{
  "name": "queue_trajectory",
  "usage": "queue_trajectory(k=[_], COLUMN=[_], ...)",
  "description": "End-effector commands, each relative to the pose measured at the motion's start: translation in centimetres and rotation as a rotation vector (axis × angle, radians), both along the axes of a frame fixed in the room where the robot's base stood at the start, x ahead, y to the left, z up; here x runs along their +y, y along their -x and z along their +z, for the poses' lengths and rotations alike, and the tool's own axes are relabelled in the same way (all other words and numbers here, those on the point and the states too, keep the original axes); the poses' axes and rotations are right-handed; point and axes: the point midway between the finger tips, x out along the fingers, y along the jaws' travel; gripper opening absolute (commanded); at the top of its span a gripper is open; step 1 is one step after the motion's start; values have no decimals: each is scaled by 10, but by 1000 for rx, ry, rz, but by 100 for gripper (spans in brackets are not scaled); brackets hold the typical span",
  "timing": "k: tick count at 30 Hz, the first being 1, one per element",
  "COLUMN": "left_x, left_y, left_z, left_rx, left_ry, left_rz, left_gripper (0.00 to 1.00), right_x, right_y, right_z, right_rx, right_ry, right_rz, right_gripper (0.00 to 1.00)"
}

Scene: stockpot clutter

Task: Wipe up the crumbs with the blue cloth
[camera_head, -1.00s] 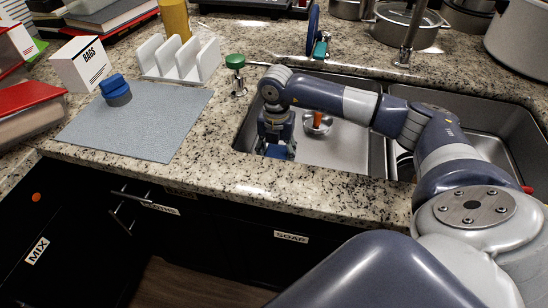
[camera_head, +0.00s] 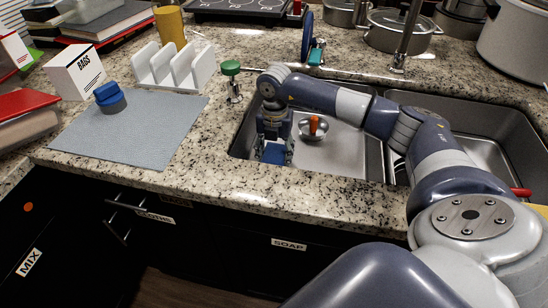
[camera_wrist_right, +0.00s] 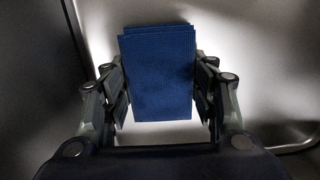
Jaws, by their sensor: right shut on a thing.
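The blue cloth (camera_head: 274,154) is in the left sink basin, between the fingers of my right gripper (camera_head: 273,156). In the right wrist view the folded blue cloth (camera_wrist_right: 158,75) stands upright between the two fingers of the right gripper (camera_wrist_right: 160,95), which is shut on it. I cannot make out crumbs on the speckled counter (camera_head: 215,190). My left gripper is not in view.
The left basin (camera_head: 345,150) also holds a metal bowl or strainer with an orange item (camera_head: 313,126). A green-topped dispenser (camera_head: 231,80) stands left of the sink. A grey mat (camera_head: 150,140) carries a blue-topped round item (camera_head: 110,98). The counter front is mostly clear.

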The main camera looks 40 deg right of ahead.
Motion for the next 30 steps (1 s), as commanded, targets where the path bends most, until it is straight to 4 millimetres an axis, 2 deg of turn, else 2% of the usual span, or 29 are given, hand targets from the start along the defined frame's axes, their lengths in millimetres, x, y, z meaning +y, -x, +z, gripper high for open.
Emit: queue_trajectory(k=[8,18,30], left_x=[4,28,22], left_y=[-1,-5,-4], left_z=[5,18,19], left_rx=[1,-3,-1], left_ry=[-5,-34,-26], left_rz=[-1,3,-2], left_gripper=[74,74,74], right_x=[5,26,28], right_y=[6,24,27], right_z=[-1,0,0], right_rx=[4,7,6], right_ry=[2,1,1], right_rz=[1,2,1], right_gripper=[26,26,26])
